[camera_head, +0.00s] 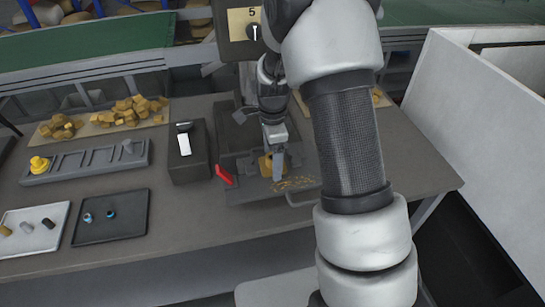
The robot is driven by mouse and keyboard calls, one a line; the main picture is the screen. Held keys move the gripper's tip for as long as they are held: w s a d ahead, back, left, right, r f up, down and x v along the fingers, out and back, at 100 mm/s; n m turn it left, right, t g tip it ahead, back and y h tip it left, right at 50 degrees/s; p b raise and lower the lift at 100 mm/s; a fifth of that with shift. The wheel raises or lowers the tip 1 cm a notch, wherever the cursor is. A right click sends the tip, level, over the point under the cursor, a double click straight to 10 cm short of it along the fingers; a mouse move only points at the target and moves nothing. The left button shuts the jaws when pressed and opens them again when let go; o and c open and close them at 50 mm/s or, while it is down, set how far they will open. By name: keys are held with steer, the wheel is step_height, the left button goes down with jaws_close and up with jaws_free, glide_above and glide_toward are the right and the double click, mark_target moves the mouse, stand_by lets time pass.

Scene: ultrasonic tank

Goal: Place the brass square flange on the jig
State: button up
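My gripper (277,172) points down over a dark fixture (238,162), probably the jig, at the middle of the bench. A small brass-coloured piece (265,165), which may be the square flange, shows right beside the fingers, partly hidden behind them. I cannot tell whether the fingers grip it or whether it rests on the fixture.
A dark block with a white-faced part (184,144) and a red lever (224,174) stand left of the fixture. A grey slotted rack (70,176) holds a yellow part (39,165). A white tray (36,240) and dark tray (128,220) hold small parts. Brass-coloured piles lie behind; a white wall (475,130) stands right.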

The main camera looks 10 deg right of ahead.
steer(key=s+r+n+t, duration=0.1)
steer(key=s+r+n, duration=0.15)
steer(key=r, duration=0.75)
steer(key=s+r+n+t, duration=0.1)
steer(key=s+r+n, duration=0.15)
steer(key=r, duration=0.75)
steer(key=s+r+n+t, duration=0.1)
steer(key=s+r+n, duration=0.2)
steer(key=s+n, duration=0.3)
steer(key=s+r+n+t, duration=0.2)
steer(key=s+n, duration=0.5)
steer(key=s, duration=0.5)
steer(key=shift+r+t+p, duration=0.3)
steer(key=shift+r+p, duration=0.1)
steer(key=shift+r, duration=0.35)
